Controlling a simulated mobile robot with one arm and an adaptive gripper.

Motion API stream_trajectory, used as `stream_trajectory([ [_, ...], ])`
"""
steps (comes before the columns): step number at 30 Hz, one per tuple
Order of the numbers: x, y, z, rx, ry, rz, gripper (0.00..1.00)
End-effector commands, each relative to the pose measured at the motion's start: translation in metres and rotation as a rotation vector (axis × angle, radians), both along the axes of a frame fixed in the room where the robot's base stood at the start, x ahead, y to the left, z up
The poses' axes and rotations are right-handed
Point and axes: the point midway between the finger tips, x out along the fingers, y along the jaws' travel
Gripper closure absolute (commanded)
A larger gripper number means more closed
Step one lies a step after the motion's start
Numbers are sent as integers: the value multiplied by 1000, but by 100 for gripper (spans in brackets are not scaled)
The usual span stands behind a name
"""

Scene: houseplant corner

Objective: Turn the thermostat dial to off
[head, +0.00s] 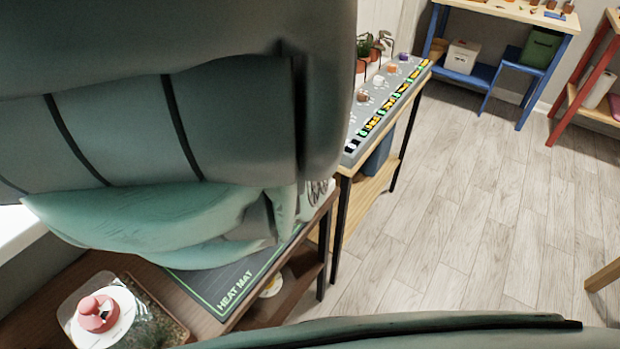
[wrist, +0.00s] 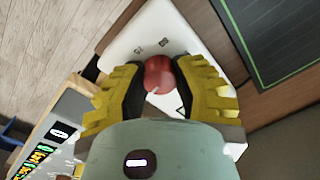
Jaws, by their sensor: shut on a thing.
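The thermostat (wrist: 182,30) shows in the wrist view as a white box with small dark marks on its face. Its red round dial (wrist: 158,76) has a pale pointer line that points toward the lower left in the picture. My gripper (wrist: 159,67) has its yellow and black fingers shut on the dial, one on each side. The fingers hide the dial's sides, and a dark triangle mark shows just below it. In the head view my arm hides the gripper and dial.
A heat mat (head: 236,290) lies on the brown bench (head: 160,300). A terrarium-like box with a pink knob (head: 97,313) on a white disc stands at the lower left. A grey strip with labelled pots (head: 385,105) runs along the neighbouring table. The wooden floor (head: 460,190) is clear.

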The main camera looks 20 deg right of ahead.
Motion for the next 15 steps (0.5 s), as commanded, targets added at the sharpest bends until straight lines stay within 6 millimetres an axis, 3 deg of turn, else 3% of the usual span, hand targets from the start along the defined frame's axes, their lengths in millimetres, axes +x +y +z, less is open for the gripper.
stream_trajectory([
  [14, 0, 0, -1, -1, -2, 12, 100],
  [15, 0, 0, -1, -1, -2, 12, 66],
])
